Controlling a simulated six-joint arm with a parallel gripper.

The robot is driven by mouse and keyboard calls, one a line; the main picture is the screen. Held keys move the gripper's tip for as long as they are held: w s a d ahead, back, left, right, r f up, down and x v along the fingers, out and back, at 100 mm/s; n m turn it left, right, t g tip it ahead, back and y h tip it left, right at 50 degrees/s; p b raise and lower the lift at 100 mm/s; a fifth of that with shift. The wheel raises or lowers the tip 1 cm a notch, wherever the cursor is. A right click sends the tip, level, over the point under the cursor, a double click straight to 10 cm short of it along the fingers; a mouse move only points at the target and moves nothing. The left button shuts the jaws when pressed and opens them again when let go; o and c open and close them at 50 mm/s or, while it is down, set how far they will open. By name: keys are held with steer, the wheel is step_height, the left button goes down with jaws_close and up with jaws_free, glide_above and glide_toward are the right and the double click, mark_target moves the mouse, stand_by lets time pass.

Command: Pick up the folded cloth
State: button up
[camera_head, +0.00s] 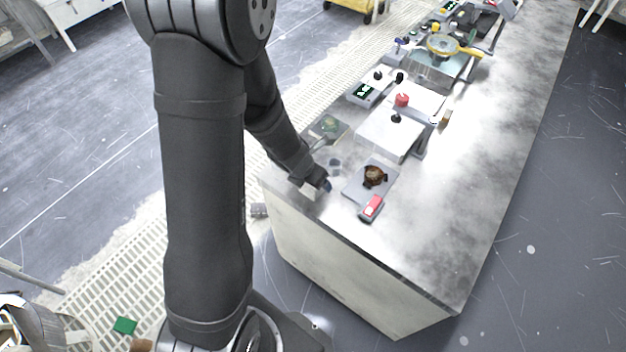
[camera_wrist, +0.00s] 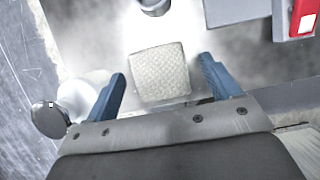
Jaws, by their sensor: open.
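The folded cloth (camera_wrist: 160,72) is a pale, off-white textured square pad in the wrist view. It lies on the grey bench top between the two blue fingers of my gripper (camera_wrist: 163,85). The fingers are spread, with gaps on both sides of the cloth. In the head view my gripper (camera_head: 324,184) is low over the near left corner of the bench. A small pale patch that looks like the cloth (camera_head: 309,191) shows beside it there, mostly hidden by my arm.
A grey plate with a brown object (camera_head: 375,177) and a red and white item (camera_head: 371,208) are right of my gripper. A clear cup (camera_head: 335,166) stands close by. The bench's left edge is near. White machines (camera_head: 390,134) stand farther back; the bench's right side is clear.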

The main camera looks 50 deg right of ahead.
steer(key=c, duration=1.1)
steer(key=shift+o, duration=0.2)
steer(key=shift+r, duration=0.15)
steer(key=shift+r, duration=0.9)
step_height(320, 180, up, 2)
steer(key=shift+r, duration=0.15)
steer(key=s+a+r, duration=0.2)
steer(key=s+r, duration=0.4)
steer(key=s, duration=0.5)
steer(key=shift+s+r, duration=0.25)
steer(key=shift+r, duration=0.05)
